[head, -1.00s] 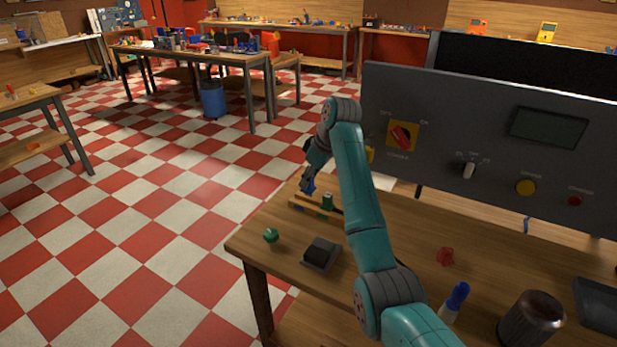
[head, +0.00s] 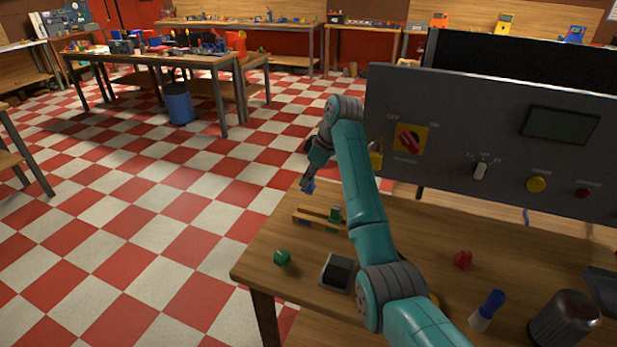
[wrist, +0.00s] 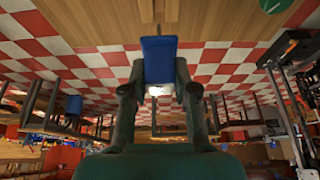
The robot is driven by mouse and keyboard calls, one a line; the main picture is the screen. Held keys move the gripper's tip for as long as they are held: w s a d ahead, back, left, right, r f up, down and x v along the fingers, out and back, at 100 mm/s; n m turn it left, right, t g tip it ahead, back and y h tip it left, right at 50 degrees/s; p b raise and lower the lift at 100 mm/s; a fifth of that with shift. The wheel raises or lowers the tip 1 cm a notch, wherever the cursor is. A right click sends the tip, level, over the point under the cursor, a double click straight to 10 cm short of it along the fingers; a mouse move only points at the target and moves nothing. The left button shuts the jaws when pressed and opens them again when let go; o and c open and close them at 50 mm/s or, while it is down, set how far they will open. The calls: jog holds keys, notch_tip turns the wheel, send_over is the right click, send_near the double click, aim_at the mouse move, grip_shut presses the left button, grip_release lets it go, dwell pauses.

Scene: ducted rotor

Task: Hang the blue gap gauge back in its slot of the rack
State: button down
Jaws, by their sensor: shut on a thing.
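My gripper (head: 307,184) is shut on the blue gap gauge (head: 311,188), which shows as a small blue piece at the fingertips in the head view. In the wrist view the blue gauge (wrist: 158,60) sits between the two fingers of my gripper (wrist: 158,90). The rack (head: 302,215) is a low wooden strip with coloured patches, near the table's far left edge. A green piece (head: 335,213) stands in it. The gripper and blue gauge are above and apart from the rack. My arm hides the rack's right end.
A grey control panel (head: 470,135) stands behind and right of my arm.

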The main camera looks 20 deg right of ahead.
jog(key=shift+f, duration=0.1)
jog(key=shift+f, duration=3.1)
jog(key=shift+f, duration=1.35)
dwell(0.4)
jog(key=c, duration=0.8)
grip_release()
